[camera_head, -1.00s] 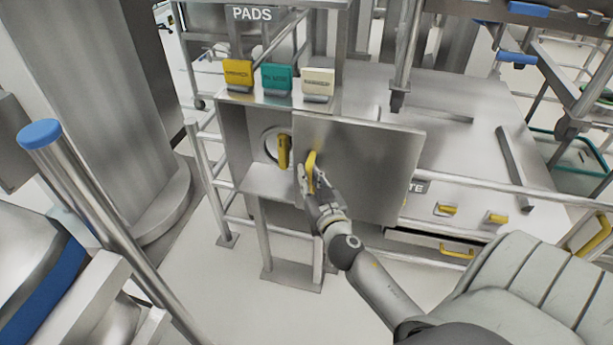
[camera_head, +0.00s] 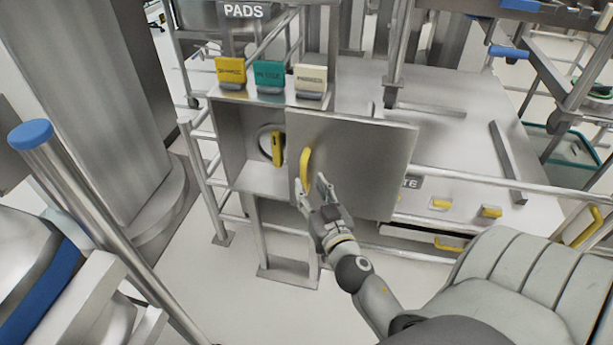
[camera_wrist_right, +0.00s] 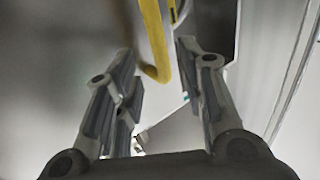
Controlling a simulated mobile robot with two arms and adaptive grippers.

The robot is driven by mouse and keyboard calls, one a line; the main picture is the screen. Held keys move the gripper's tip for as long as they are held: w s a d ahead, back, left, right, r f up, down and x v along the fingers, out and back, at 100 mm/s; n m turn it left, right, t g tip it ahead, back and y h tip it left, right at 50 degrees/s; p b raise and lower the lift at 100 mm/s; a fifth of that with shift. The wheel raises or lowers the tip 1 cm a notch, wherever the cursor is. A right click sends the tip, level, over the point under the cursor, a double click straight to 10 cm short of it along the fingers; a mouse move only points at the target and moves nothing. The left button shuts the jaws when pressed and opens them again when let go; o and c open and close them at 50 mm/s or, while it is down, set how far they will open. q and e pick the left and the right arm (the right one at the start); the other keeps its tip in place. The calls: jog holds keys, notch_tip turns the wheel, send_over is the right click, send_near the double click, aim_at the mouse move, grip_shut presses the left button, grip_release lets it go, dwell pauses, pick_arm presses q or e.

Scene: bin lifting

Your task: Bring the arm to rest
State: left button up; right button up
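In the right wrist view, the gripper's two fingers (camera_wrist_right: 155,65) are spread apart. The yellow handle (camera_wrist_right: 153,40) shows between and beyond the fingertips there, and the fingers do not close on it. My left gripper is not in view.
Inside the open cabinet (camera_head: 245,180) is a round fitting with a yellow lever (camera_head: 277,148). Yellow, teal and cream tags (camera_head: 269,76) stand on top. A steel post with a blue cap (camera_head: 30,134) is at the left. Drawers with yellow handles (camera_head: 440,203) are at the right.

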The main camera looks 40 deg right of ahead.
jog(key=shift+v, duration=0.8)
jog(key=s+a+f+n+g+y+p, duration=0.1)
jog(key=s+a+f+g, duration=0.2)
jog(key=f, duration=0.7)
jog(key=s+a+f+n+g+y+p, duration=0.1)
jog(key=s+a+f+g+y, duration=0.15)
jog(key=f, duration=0.85)
jog(key=s+a+f+n+g+y, duration=0.1)
jog(key=s+a+f+g, duration=0.15)
jog(key=f, duration=0.75)
jog(key=s+a+f+n+g, duration=0.1)
jog(key=s+f+g, duration=0.1)
jog(key=s+f, duration=0.4)
jog(key=s+a+f+n+g+p, duration=0.1)
jog(key=s+f+g, duration=0.2)
jog(key=s, duration=1)
jog(key=s+a+f+n+g+y+p, duration=0.1)
jog(key=s+f+g, duration=0.2)
jog(key=s+f, duration=0.6)
jog(key=shift+s, duration=0.8)
